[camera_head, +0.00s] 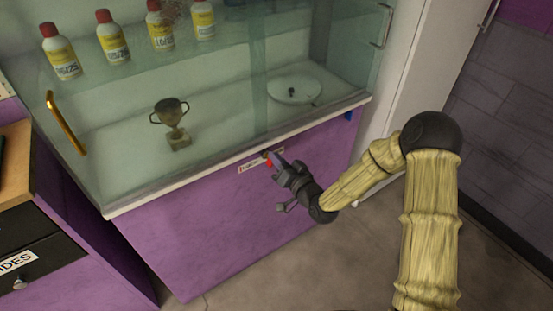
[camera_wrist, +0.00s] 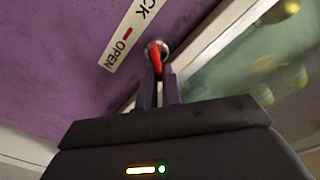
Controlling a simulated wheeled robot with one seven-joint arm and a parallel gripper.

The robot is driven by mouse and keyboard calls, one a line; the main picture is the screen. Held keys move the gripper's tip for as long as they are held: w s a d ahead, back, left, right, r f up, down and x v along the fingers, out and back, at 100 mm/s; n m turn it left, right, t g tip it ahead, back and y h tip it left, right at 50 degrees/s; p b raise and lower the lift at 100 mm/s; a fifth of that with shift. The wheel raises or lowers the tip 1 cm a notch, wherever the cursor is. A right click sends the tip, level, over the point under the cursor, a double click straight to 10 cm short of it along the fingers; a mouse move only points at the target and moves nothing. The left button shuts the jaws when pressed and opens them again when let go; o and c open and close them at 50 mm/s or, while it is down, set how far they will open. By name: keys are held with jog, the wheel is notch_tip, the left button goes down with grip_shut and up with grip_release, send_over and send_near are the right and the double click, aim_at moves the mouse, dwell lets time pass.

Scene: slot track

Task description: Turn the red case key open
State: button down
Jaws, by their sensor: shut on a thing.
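The red case key (camera_wrist: 156,60) sits in a round metal lock on the purple front of the display case, and its red grip is between my fingers. My gripper (camera_wrist: 159,90) is shut on the key. In the wrist view a white label (camera_wrist: 130,35) beside the lock reads "OPEN" with a red mark, and part of another word ending in "CK". In the head view my gripper (camera_head: 278,163) reaches the case front just below the glass, and a bit of red key (camera_head: 269,163) shows at its tip. The key's exact angle is hard to tell.
The glass case holds a trophy (camera_head: 172,122), a round white plate (camera_head: 294,90) and a shelf of red-capped bottles (camera_head: 113,40). A gold handle (camera_head: 66,125) is on the left glass. A dark drawer (camera_head: 30,250) stands at lower left. Floor is open before the case.

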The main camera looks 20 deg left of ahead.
jog(key=m, duration=0.3)
jog(key=f+m, duration=0.1)
jog(key=m, duration=0.3)
jog(key=m+p, duration=0.1)
jog(key=m, duration=0.2)
jog(key=shift+w+d+f+m, duration=0.25)
jog(key=shift+w+d+m, duration=0.05)
jog(key=shift+w, duration=0.05)
dwell(0.3)
jog(key=c, duration=1.6)
grip_release()
jog(key=shift+o, duration=0.2)
jog(key=v, duration=1.7)
jog(key=shift+s+p, duration=0.25)
jog(key=shift+p, duration=0.2)
jog(key=shift+d, duration=0.1)
